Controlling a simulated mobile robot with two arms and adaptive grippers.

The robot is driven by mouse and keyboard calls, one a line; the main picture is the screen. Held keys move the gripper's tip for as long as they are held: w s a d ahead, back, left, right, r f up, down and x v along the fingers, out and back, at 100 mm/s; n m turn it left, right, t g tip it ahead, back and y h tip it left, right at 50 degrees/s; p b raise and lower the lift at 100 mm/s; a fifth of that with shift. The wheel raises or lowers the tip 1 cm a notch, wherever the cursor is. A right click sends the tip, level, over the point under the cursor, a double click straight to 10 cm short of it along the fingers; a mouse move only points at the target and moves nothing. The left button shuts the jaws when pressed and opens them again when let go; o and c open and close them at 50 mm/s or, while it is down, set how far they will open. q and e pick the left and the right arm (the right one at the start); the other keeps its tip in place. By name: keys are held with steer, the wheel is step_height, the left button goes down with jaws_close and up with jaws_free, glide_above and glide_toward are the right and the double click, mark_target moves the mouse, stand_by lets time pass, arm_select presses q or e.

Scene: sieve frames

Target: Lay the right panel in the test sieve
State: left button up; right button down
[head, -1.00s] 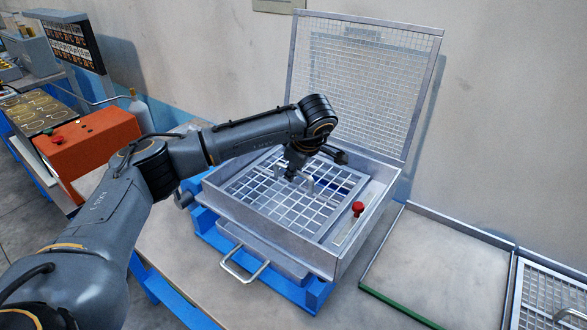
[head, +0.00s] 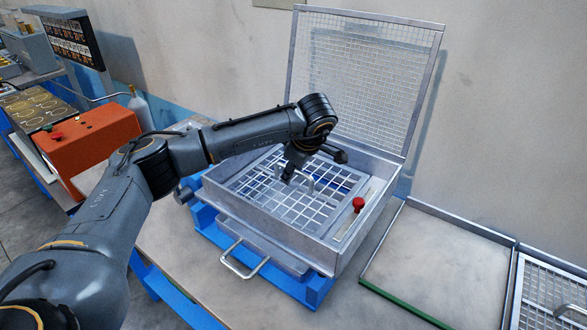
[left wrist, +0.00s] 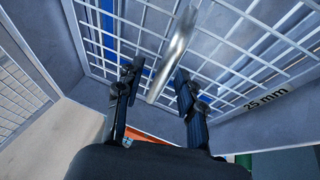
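The test sieve (head: 345,262) is a grey metal box on a blue stand, with its mesh lid (head: 365,90) raised at the back. A grid panel (head: 282,208) lies inside its walls and looks level. The panel has an upright metal handle (head: 310,180), which also shows in the left wrist view (left wrist: 178,45). My left gripper (head: 288,178) is low over the panel at this handle. In the left wrist view its fingers (left wrist: 155,88) are apart, with the handle between them and a gap on the left side. My right gripper is out of view.
A red knob (head: 358,204) stands at the sieve's right side and a pull handle (head: 245,262) at its front. Right of the sieve is an empty green-edged bay (head: 440,262), then another mesh panel (head: 552,295). An orange box (head: 90,145) stands at left.

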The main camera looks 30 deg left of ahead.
arm_select(q)
steer(key=v, duration=1.2)
steer(key=shift+s, duration=0.1)
